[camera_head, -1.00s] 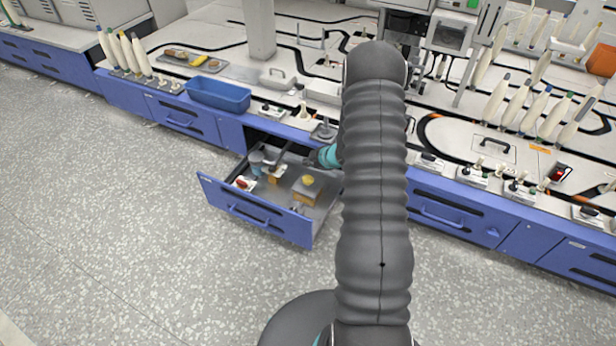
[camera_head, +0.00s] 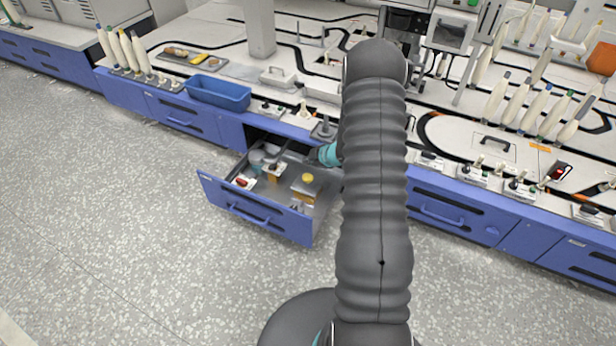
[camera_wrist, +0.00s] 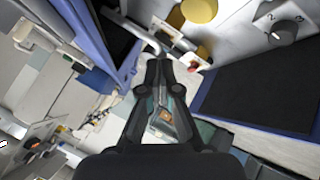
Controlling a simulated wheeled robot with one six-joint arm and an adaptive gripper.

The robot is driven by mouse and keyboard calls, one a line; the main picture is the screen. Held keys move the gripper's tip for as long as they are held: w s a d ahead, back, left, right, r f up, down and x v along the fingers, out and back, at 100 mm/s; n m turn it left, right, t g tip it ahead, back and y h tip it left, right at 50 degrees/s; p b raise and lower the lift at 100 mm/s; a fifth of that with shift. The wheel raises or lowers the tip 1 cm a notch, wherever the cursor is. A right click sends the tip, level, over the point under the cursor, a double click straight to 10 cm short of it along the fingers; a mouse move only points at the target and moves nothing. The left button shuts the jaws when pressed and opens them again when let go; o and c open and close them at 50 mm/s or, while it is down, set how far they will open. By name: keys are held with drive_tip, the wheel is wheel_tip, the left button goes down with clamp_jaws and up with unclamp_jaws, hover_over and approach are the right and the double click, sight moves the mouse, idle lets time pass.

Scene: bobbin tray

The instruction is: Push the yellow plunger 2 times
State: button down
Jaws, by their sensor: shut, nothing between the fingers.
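The yellow plunger (camera_head: 308,178) stands upright on a small box inside the open blue drawer (camera_head: 262,226) in the head view. What looks like its yellow round top shows at the top edge of the wrist view (camera_wrist: 199,10), partly cut off. My gripper (camera_wrist: 163,64) is shut and empty in the wrist view, its fingers pointing up the picture, below and left of the yellow top. They look apart from it. In the head view my arm covers much of the scene, and the fingers are hard to make out near the back of the drawer.
A red switch (camera_head: 242,182) and other small devices share the drawer. The worktop behind carries a blue bin (camera_head: 218,93) and several control boxes near its front edge. A dial knob (camera_wrist: 285,31) shows in the wrist view. The floor in front is clear.

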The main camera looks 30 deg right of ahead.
idle(0.8)
drive_tip(key=shift+w+r, duration=0.1)
drive_tip(key=shift+r, duration=0.35)
drive_tip(key=s+a+r+m+h, duration=0.2)
drive_tip(key=s+r+m+h, duration=0.15)
drive_tip(key=r, duration=1.15)
drive_tip(key=s+a+r+m+h, duration=0.25)
drive_tip(key=s+r+m, duration=0.2)
drive_tip(key=r, duration=0.95)
drive_tip(key=s+a+r+m+g+y, duration=0.1)
drive_tip(key=s+a+r, duration=0.1)
drive_tip(key=s+a, duration=0.3)
drive_tip(key=s+a+r+m+g+y, duration=0.1)
drive_tip(key=s+a, duration=0.4)
drive_tip(key=s, duration=0.9)
drive_tip(key=s+a+r+m+g, duration=0.1)
drive_tip(key=s+a+r+m, duration=0.2)
drive_tip(key=s, duration=0.7)
wheel_tip(320, 180, up, 2)
drive_tip(key=shift+s+a+y, duration=0.15)
drive_tip(key=shift+a+y, duration=0.25)
drive_tip(key=shift+a, duration=0.5)
